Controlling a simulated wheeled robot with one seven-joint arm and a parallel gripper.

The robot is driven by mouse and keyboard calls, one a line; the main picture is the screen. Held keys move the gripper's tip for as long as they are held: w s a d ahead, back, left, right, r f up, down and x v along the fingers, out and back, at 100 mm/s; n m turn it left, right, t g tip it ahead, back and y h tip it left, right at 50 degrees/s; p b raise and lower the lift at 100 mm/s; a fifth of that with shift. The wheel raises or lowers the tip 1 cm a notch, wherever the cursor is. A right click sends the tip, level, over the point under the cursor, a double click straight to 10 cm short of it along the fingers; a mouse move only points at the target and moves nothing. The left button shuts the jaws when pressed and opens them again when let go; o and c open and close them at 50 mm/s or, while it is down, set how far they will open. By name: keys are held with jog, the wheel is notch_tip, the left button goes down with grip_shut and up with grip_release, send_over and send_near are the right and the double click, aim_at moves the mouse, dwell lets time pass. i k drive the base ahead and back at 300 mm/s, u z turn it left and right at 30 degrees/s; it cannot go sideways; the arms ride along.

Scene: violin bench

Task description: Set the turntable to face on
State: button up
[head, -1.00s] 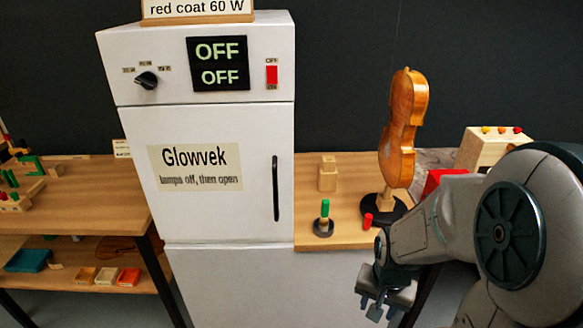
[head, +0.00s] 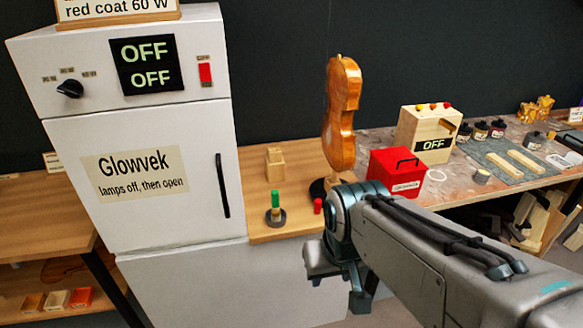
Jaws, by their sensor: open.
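The turntable (head: 316,189) is a dark round base on the wooden bench, right of the white cabinet. A varnished violin body (head: 342,110) stands upright on it, turned at an angle so its side and part of a broad face show. A small red knob (head: 318,206) stands at the turntable's front edge; whether it is attached I cannot tell. My arm hides the turntable's right part. My gripper (head: 338,288) is open and empty, pointing down in front of the bench's front edge, below and apart from the turntable.
The white cabinet (head: 150,230) stands close on the left. A green-topped peg on a dark base (head: 275,207) and a wooden block (head: 275,164) are left of the turntable. A red box (head: 396,172) and a wooden box marked OFF (head: 424,134) stand to the right.

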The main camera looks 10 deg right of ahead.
aim_at(318, 191)
jog(key=k, duration=1.25)
jog(key=z, duration=0.55)
jog(key=i, duration=1.45)
jog(key=u, duration=0.6)
